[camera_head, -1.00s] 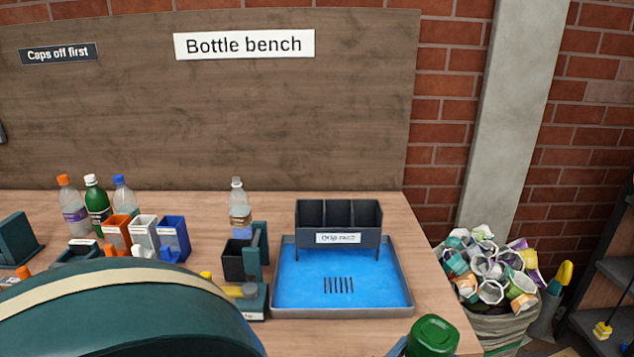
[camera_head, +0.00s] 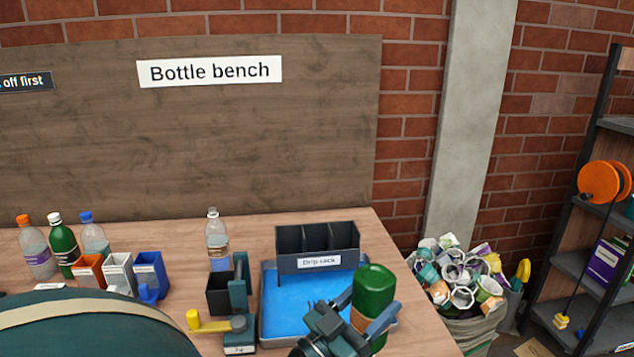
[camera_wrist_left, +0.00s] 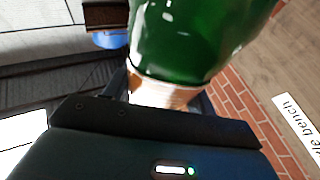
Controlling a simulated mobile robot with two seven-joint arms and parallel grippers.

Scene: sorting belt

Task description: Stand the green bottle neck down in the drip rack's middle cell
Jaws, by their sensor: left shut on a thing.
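The green bottle (camera_head: 375,288) is held bottom up, its green base on top and a tan label band below. My left gripper (camera_head: 364,309) is shut around it at the label. The bottle's lower end is out of sight. In the left wrist view the green bottle (camera_wrist_left: 195,40) fills the top middle. The dark drip rack (camera_head: 290,264) has three open cells side by side and a label on its front. It stands at the back of the blue tray (camera_head: 290,299). The held bottle is in front and to the right of the rack, overlapping the tray's right side. My right gripper is not in view.
A clear bottle (camera_head: 218,243) and a black bin (camera_head: 219,294) stand left of the tray. Further left are several bottles, including another green one (camera_head: 63,247), and small coloured bins (camera_head: 150,268). A full sack (camera_head: 466,320) stands right of the bench.

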